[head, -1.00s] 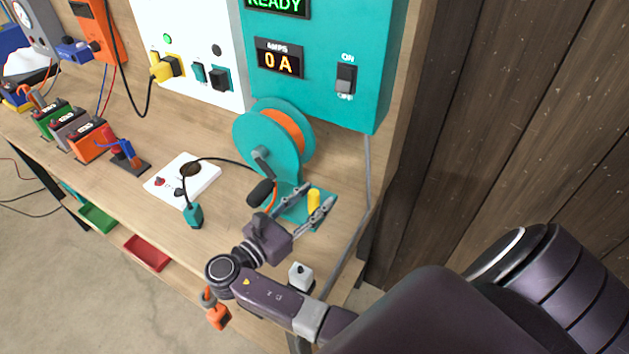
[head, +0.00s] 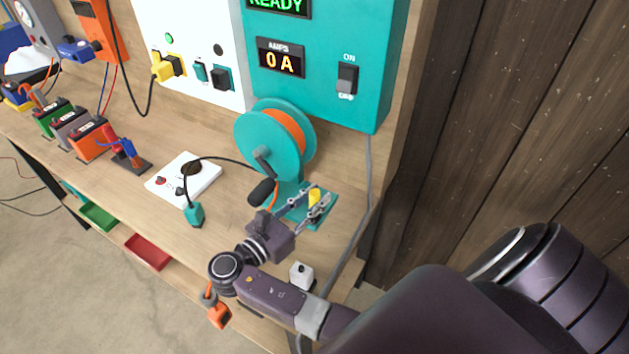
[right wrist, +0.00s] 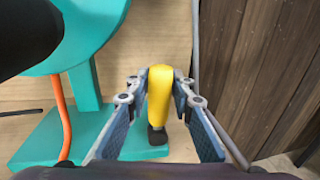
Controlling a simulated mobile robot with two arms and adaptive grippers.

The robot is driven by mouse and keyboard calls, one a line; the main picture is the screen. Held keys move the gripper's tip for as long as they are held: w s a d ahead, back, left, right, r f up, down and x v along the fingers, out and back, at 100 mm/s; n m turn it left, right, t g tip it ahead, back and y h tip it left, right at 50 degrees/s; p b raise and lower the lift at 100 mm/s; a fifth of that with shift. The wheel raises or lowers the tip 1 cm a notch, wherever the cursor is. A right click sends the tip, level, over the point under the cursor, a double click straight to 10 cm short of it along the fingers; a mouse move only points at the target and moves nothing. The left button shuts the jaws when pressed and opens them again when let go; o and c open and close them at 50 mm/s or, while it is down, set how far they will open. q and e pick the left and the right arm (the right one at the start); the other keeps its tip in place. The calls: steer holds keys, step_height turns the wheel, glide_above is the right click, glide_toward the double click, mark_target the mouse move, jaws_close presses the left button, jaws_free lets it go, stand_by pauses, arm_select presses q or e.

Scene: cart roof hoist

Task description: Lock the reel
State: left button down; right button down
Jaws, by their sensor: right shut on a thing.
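The reel (head: 268,140) is a teal spool wound with orange cable, standing on a teal base plate (head: 318,216) on the workbench. Its crank has a black grip (head: 262,192). A yellow lock lever (head: 314,196) stands on the right part of the base. My right gripper (head: 317,194) is at the lever with its fingers on both sides of it. In the right wrist view the two fingertips close on the sides of the yellow lever (right wrist: 160,90), which stands about upright with a dark foot below. The left gripper is not in view.
A teal box with an ON switch (head: 347,78) is above the reel. A grey conduit (head: 368,180) and a wooden wall are to the right.

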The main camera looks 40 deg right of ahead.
steer(key=shift+s+d+r+m+p, duration=0.15)
steer(key=shift+s+m+p, duration=0.3)
steer(key=shift+m+p, duration=0.15)
steer(key=shift+s+d+f+m+y+p, duration=0.2)
steer(key=shift+s+f+m+y+p, duration=0.15)
steer(key=shift+m, duration=0.45)
steer(key=shift+r, duration=0.1)
steer(key=c, duration=1.7)
jaws_free()
steer(key=shift+s, duration=0.1)
steer(key=shift+o, duration=0.2)
steer(key=v, duration=0.7)
steer(key=shift+a, duration=0.3)
